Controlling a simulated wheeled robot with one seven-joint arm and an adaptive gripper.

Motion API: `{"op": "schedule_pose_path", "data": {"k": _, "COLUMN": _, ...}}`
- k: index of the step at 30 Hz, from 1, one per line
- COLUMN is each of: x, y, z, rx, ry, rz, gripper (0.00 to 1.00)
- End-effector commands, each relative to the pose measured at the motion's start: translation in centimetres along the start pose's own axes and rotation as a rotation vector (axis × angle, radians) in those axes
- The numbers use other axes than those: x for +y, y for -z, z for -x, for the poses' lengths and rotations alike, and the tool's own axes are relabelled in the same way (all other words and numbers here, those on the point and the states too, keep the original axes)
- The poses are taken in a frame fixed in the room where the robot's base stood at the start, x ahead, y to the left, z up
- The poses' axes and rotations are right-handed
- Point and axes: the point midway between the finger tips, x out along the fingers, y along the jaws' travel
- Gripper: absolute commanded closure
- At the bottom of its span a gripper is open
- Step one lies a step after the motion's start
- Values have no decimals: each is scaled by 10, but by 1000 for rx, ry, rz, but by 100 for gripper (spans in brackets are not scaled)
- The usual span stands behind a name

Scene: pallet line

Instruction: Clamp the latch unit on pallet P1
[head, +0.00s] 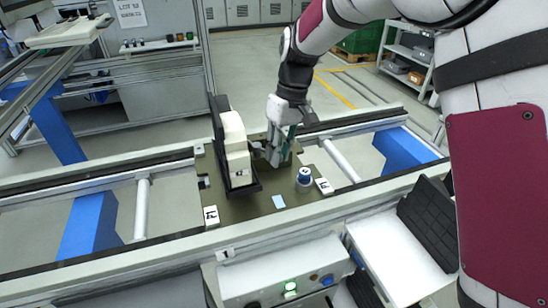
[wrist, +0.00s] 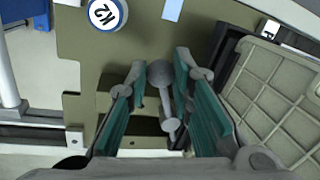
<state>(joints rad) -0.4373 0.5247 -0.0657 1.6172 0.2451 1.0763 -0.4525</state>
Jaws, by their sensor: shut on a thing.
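Pallet P1 appears to be the olive plate (head: 259,203) on the conveyor, with a "1" label (head: 223,254) on the rail before it. An upright dark holder (head: 219,137) with cream blocks (head: 235,150), perhaps the latch unit, stands on its left half. My gripper (head: 272,150) is low over the plate, right of the holder. In the wrist view my gripper (wrist: 160,73) is shut on a grey round-ended lever (wrist: 166,100) between its teal pads. The pad contact is hard to make out. Whether the unit is clamped cannot be told.
A blue-and-white round piece marked K2 (head: 304,176), also in the wrist view (wrist: 107,14), stands right of my gripper. A light-blue patch (head: 278,201) and white labels (head: 211,216) are on the plate. A ribbed panel (wrist: 275,100) rises close to the right finger.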

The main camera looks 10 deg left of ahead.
Motion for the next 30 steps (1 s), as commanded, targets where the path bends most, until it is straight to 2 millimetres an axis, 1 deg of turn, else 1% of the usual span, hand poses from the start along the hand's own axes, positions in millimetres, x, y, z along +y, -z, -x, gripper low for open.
{"op": "schedule_pose_path", "data": {"k": 1, "x": 7, "y": 3, "z": -1, "rx": -5, "ry": 0, "rz": 43, "gripper": 100}}
{"op": "schedule_pose_path", "data": {"k": 13, "x": 31, "y": 16, "z": 4, "rx": -80, "ry": 0, "rz": 417, "gripper": 100}}
{"op": "schedule_pose_path", "data": {"k": 22, "x": 45, "y": 32, "z": 7, "rx": -134, "ry": 0, "rz": 695, "gripper": 100}}
{"op": "schedule_pose_path", "data": {"k": 30, "x": 52, "y": 46, "z": 9, "rx": -177, "ry": 1, "rz": 911, "gripper": 100}}
